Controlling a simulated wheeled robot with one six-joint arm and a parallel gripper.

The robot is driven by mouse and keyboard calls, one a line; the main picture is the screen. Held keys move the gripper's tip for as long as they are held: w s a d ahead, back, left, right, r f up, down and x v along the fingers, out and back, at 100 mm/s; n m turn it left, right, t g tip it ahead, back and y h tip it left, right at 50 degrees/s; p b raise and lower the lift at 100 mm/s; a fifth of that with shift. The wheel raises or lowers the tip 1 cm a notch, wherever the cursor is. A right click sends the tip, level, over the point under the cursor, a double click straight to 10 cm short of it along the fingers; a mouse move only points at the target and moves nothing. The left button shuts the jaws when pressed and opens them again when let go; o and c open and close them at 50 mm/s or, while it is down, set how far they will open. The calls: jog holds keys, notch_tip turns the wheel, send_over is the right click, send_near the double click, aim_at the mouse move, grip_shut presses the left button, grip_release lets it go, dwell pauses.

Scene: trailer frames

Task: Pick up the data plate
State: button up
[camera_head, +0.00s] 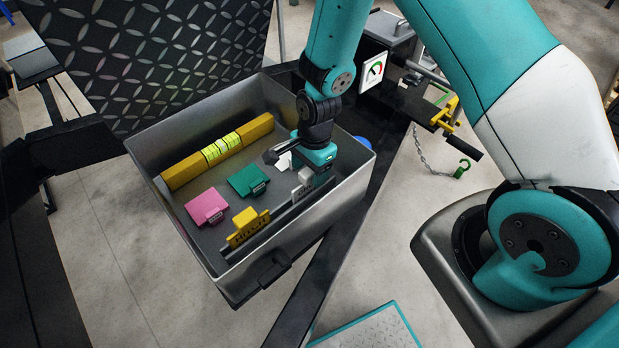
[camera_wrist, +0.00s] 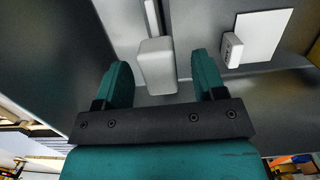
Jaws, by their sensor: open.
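No plate carries lettering I can read as "data", so I cannot tell for sure which is the data plate. A pale grey tag with a block handle (camera_head: 304,184) stands upright at a dark rail in the metal tray (camera_head: 160,187). In the wrist view a pale block handle (camera_wrist: 157,65) on a thin upright plate (camera_wrist: 152,18) lies between my fingers, apparently this tag. My gripper (camera_wrist: 165,78) is open, one finger to each side of the block, with gaps showing. In the head view my gripper (camera_head: 309,168) is low over the tray's right part.
A pink plate (camera_head: 207,206), a green plate (camera_head: 248,181) and a white plate (camera_wrist: 262,36) lie flat in the tray. A yellow lettered tag (camera_head: 249,229) stands at the rail. A yellow level (camera_head: 185,172) lies along the back wall. The tray walls surround my gripper.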

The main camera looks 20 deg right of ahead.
jog(key=shift+f, duration=0.35)
jog(key=shift+c, duration=0.5)
jog(key=c, duration=1)
jog(key=shift+o, duration=0.2)
jog(key=shift+r, duration=0.2)
